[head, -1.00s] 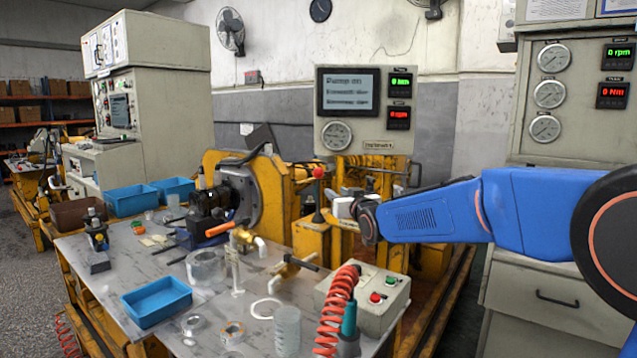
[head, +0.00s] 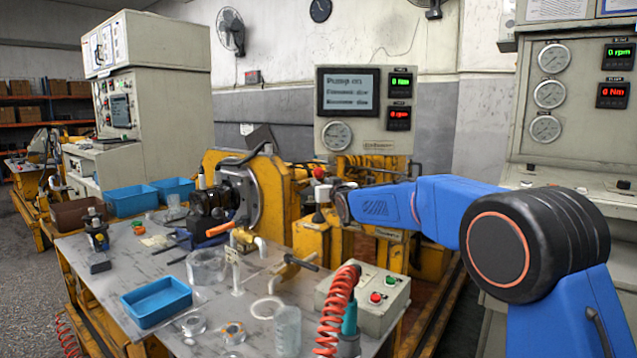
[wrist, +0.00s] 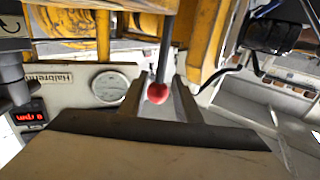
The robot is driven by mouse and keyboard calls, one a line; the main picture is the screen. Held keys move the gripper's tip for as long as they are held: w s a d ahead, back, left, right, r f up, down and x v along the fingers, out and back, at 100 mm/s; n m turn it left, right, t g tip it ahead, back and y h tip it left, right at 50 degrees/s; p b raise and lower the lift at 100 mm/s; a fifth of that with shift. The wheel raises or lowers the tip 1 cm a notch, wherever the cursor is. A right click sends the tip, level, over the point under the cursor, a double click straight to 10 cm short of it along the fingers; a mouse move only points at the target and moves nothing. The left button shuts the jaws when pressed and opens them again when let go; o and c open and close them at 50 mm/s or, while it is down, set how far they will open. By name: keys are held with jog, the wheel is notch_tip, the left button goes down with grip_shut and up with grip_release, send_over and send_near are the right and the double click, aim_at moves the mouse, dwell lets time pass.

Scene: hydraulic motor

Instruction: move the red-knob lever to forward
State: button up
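The red-knob lever (head: 319,173) stands about upright at the yellow stand behind the workbench, its round red knob on top of a thin dark rod. My gripper (head: 322,194) is right at the lever in the head view, just below the knob, and hides part of the rod. In the upside-down wrist view, the red knob (wrist: 157,94) and the end of its rod lie between the two fingers of my gripper (wrist: 158,98). The fingers are apart, with narrow gaps showing beside the knob. Contact with the rod cannot be told.
A panel (head: 368,110) with a gauge and lit displays stands behind the lever; its screen seems to read "Pump on". Yellow frame parts (head: 310,238) surround the lever's foot. A control box (head: 382,300) with red and green buttons stands on the bench in front.

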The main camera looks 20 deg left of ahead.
aim_at(318, 178)
jog(key=shift+x, duration=1.8)
grip_shut()
